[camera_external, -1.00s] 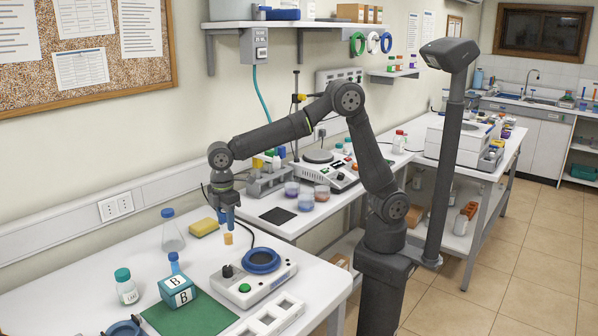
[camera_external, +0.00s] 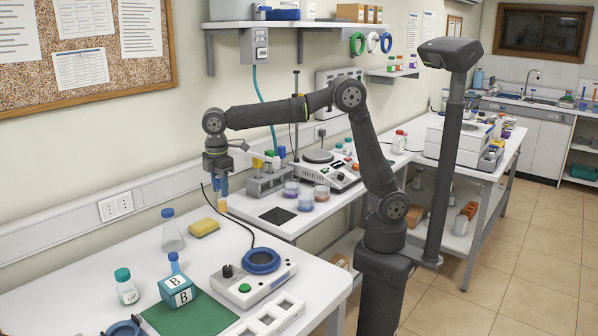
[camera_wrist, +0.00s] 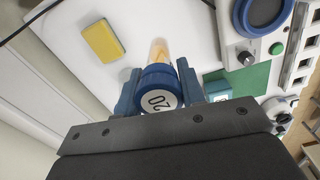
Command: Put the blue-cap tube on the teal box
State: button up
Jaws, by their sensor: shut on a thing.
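My gripper (camera_external: 222,188) is shut on a blue-cap tube (camera_external: 223,204) with amber contents and holds it upright in the air. In the wrist view the tube's cap (camera_wrist: 160,92), marked 20, sits between my fingers (camera_wrist: 162,92). The teal box (camera_external: 179,289), with white B labels, stands on the front bench, lower and to the left in the external view. A small blue-topped item (camera_external: 174,264) shows at the box's top; I cannot tell if it is on or behind it. Part of the teal box (camera_wrist: 216,88) shows right of my fingers in the wrist view.
A flask (camera_external: 172,238), yellow sponge (camera_external: 204,229) and green-cap bottle (camera_external: 126,290) stand near the box. A green mat (camera_external: 205,318) and a device with a blue ring (camera_external: 262,261) lie to its right. The tube rack (camera_external: 268,181) and jars are behind my gripper.

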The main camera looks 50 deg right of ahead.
jog(key=s+a+r, duration=0.1)
jog(key=a+r, duration=0.1)
jog(key=a, duration=0.5)
jog(key=s+a+r, duration=0.2)
jog(key=a, duration=0.4)
jog(key=shift+m, duration=0.3)
jog(key=shift+s+a+f, duration=1.1)
jog(key=shift+a+f, duration=0.55)
jog(key=shift+f, duration=0.15)
jog(key=shift+s+a+f, duration=1.1)
jog(key=shift+a+f, duration=0.55)
jog(key=shift+f, duration=0.2)
jog(key=shift+s+a+f, duration=1.1)
jog(key=shift+a+f, duration=0.55)
jog(key=shift+f, duration=0.15)
jog(key=shift+f, duration=0.15)
jog(key=o, duration=1)
notch_tip(320, 180, up, 12)
